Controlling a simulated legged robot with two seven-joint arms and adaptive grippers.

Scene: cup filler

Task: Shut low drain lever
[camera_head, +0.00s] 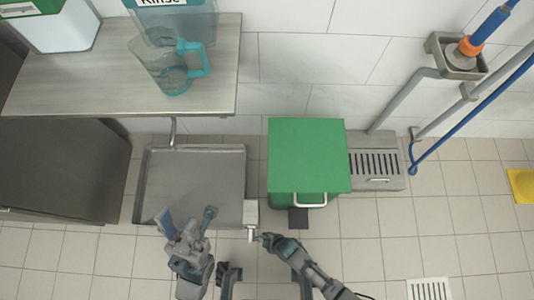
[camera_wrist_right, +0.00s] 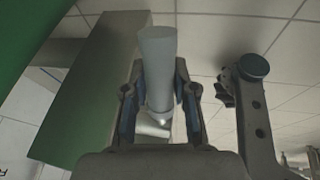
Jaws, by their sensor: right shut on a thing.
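The low drain lever (camera_head: 251,236) is a small pale handle below a light grey block (camera_head: 251,212) at the front right corner of the metal basin. My right gripper (camera_head: 264,240) is at the lever. In the right wrist view, its two fingers (camera_wrist_right: 158,105) are closed about a grey cylindrical handle (camera_wrist_right: 157,55), which looks like the lever. A shiny metal part (camera_wrist_right: 150,126) shows below the handle. My left gripper (camera_head: 187,222) is open and empty, near the basin's front edge.
The grey basin (camera_head: 192,188) stands left of a green bin (camera_head: 305,155) with a white handle. A counter (camera_head: 60,90) holds a clear teal-handled pitcher (camera_head: 172,72). A floor drain (camera_head: 376,168) lies right of the bin. The tiled floor at right is mostly clear.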

